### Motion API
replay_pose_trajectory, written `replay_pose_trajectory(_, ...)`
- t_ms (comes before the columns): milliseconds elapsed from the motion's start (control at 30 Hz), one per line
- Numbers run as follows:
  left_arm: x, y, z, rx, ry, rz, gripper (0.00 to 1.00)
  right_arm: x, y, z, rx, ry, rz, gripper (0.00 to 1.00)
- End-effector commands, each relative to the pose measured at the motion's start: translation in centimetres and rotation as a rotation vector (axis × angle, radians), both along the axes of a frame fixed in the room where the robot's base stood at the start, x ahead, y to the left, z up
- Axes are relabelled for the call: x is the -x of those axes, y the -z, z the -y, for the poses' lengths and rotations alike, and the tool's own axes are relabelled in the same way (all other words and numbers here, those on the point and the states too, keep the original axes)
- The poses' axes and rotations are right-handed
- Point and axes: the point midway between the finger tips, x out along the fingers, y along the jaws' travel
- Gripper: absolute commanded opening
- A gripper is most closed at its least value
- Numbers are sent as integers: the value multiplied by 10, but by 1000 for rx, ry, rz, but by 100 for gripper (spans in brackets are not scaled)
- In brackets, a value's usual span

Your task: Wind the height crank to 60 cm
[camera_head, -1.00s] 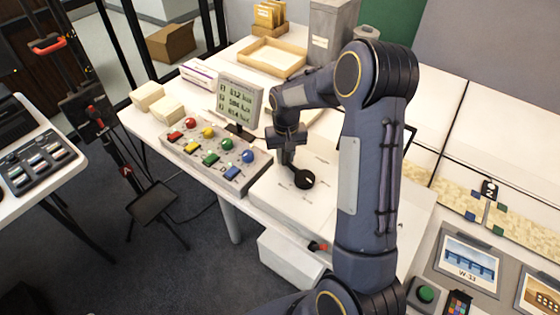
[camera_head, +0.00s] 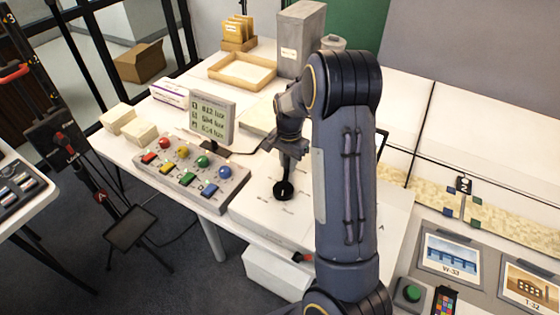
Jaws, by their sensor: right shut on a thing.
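The height crank, as I take it, is the small black round piece (camera_head: 283,191) on the white panel box at the table's front. Faint marks surround it on the panel. My right gripper (camera_head: 281,174) reaches down over it from behind, shut on the crank's handle. The fingers and handle overlap, so the grip itself is partly hidden. The marks are too small to read, so I cannot tell what height it stands at. My left gripper is out of view.
A control panel (camera_head: 186,172) with coloured knobs and a small display (camera_head: 212,118) stand left of the crank. A red-tipped black part (camera_head: 302,257) juts from the table's front edge. A wooden tray (camera_head: 242,71) and grey box file (camera_head: 301,40) are behind.

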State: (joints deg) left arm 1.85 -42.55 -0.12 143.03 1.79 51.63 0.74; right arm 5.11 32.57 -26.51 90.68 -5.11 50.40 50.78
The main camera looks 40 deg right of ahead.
Motion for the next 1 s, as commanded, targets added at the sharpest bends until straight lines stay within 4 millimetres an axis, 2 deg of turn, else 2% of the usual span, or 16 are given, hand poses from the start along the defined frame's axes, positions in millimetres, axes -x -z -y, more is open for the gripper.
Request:
replay_pose_trajectory(433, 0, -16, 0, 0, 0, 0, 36, 33, -3, 19, 0, 427, 0, 0)
replay_pose_trajectory(1000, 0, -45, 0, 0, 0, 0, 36, 73, -2, 20, -2, 900, -1, 0)
